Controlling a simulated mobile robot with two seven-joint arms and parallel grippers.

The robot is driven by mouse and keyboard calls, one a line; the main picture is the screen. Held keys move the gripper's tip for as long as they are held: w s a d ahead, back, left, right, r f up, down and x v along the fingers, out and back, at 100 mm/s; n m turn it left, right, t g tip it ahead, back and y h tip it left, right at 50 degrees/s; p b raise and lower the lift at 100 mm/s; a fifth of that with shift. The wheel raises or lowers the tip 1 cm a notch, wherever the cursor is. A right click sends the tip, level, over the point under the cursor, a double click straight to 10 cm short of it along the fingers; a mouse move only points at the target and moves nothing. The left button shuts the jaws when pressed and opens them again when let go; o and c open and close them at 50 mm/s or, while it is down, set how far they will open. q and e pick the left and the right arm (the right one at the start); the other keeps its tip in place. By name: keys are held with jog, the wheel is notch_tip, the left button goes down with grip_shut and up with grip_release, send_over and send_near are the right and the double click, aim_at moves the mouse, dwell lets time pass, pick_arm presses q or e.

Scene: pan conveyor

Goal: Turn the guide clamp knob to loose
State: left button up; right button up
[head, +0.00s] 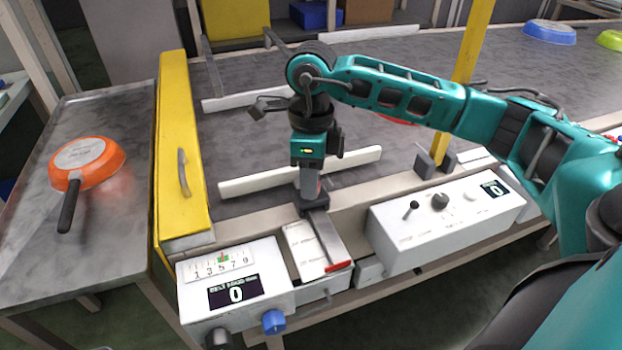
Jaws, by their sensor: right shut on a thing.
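My right gripper (312,196) reaches down from above at the middle of the picture, its arm coming in from the right. It is shut on the dark hub of what looks like the guide clamp knob, a grey bar (325,240) with a red tip. The bar points toward the front, slightly right, over a white plate (304,254) on the conveyor's front edge. The plate's markings are too small to read. The fingers hide part of the hub. My left gripper is not in view.
A white box with a scale and a display reading 0 (236,294) stands front left, with a blue knob (273,322) below. Another control box (445,222) stands right. A yellow gate (180,145) and a side table with an orange pan (87,160) are left. White guide rails (245,184) cross the belt.

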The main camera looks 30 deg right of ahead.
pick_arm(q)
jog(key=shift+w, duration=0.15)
pick_arm(e)
jog(key=shift+n, duration=0.5)
jog(key=o, duration=0.9)
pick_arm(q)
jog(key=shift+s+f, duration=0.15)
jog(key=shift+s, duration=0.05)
pick_arm(e)
jog(key=shift+o, duration=0.7)
jog(key=shift+r, duration=0.1)
pick_arm(q)
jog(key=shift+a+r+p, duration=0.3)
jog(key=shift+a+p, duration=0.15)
jog(key=shift+p, duration=0.3)
pick_arm(e)
notch_tip(320, 180, up, 13)
jog(key=shift+w+d, duration=0.15)
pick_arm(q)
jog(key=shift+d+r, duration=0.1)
